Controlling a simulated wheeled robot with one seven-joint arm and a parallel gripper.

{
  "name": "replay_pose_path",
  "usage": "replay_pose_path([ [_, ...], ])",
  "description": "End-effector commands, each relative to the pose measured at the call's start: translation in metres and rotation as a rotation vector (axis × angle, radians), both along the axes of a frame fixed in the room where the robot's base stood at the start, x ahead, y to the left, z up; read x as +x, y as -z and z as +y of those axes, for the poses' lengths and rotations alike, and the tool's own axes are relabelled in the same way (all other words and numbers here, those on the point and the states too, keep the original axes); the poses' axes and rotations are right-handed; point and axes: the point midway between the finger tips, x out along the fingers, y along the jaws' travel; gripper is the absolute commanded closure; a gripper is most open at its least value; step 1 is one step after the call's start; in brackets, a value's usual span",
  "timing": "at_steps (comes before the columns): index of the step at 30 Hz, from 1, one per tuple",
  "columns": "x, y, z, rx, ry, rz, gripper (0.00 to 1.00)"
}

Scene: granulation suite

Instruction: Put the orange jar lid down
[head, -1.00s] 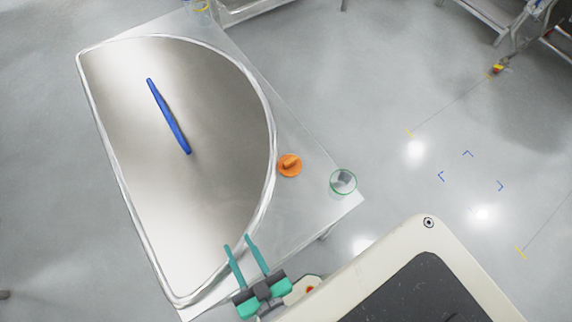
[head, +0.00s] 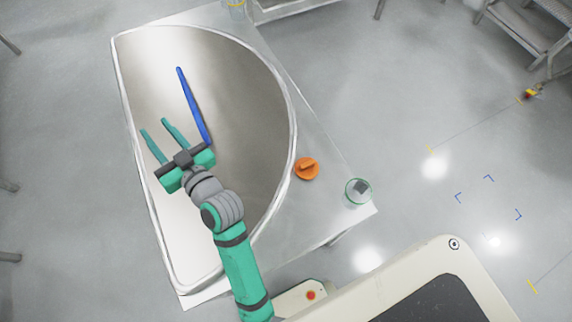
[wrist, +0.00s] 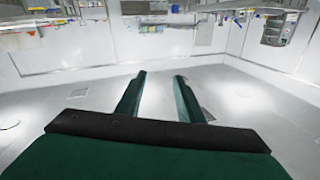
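The orange jar lid (head: 306,169) lies on the pale table top, just right of the curved rim of the steel tray, with its raised grip facing up. My gripper (head: 159,134) is over the left part of the tray in the head view, well to the left of the lid. Its two teal fingers are spread apart with nothing between them. The wrist view also shows the open, empty fingers (wrist: 160,92), pointing out toward the room's walls. The lid is not in the wrist view.
A clear jar (head: 358,191) with a green rim and something dark inside stands near the table's right corner. A blue bar (head: 193,105) lies on the half-round steel tray (head: 245,95), close to my gripper.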

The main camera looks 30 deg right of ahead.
Motion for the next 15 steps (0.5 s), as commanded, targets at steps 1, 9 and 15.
replay_pose_path([
  [1, 0.011, -0.013, -0.001, -0.035, -0.027, -0.021, 0.66],
  [9, 0.042, -0.05, 0.004, -0.264, -0.199, -0.067, 0.66],
  [15, 0.05, -0.055, -0.001, -0.479, -0.325, -0.058, 0.66],
])
